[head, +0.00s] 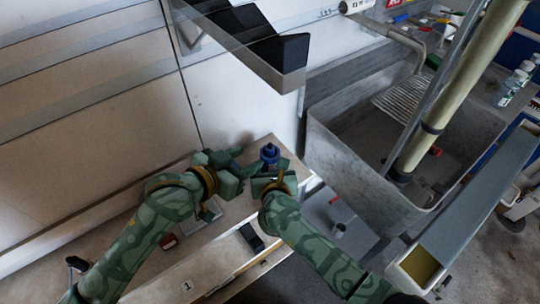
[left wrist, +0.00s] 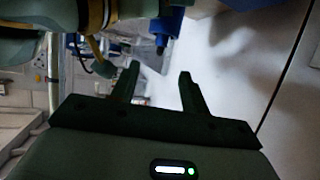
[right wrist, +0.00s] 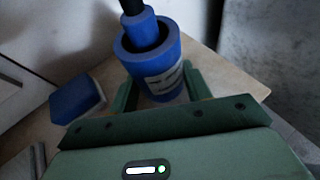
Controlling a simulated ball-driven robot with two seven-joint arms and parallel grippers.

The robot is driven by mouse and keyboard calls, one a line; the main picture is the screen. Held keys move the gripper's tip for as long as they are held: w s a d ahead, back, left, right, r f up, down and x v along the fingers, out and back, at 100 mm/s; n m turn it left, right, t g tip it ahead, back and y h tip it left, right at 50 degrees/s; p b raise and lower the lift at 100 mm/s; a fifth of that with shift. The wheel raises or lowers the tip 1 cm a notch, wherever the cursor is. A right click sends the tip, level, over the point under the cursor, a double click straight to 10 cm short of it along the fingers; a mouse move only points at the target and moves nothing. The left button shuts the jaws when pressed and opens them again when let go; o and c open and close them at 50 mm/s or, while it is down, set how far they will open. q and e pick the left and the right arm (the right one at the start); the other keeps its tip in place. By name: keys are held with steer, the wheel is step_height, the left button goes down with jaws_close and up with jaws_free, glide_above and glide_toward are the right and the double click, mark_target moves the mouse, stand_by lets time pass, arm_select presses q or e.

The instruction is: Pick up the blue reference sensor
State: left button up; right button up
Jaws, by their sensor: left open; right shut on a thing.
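The blue reference sensor (head: 269,154) is a blue cylinder with a dark top, upright or nearly so near the far end of the bench. In the right wrist view the sensor (right wrist: 158,82) has a pale label and sits between the fingers. My right gripper (head: 271,168) is shut on it; I cannot tell whether its base touches the bench. My left gripper (head: 238,162) is open and empty, just left of the sensor. In the left wrist view its fingers (left wrist: 157,80) are apart, with a blue part at the top beyond them.
A blue and white block (right wrist: 77,100) lies on the bench beside the sensor. A black object (head: 252,236) and a red item (head: 168,243) lie nearer on the bench (head: 180,268). A large grey basin (head: 335,155) stands right. A dark-framed panel (head: 262,62) hangs above.

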mark_target(270, 147)
arm_select(q)
steer(key=x, duration=1.1)
steer(key=shift+a+f, duration=0.15)
jaws_close()
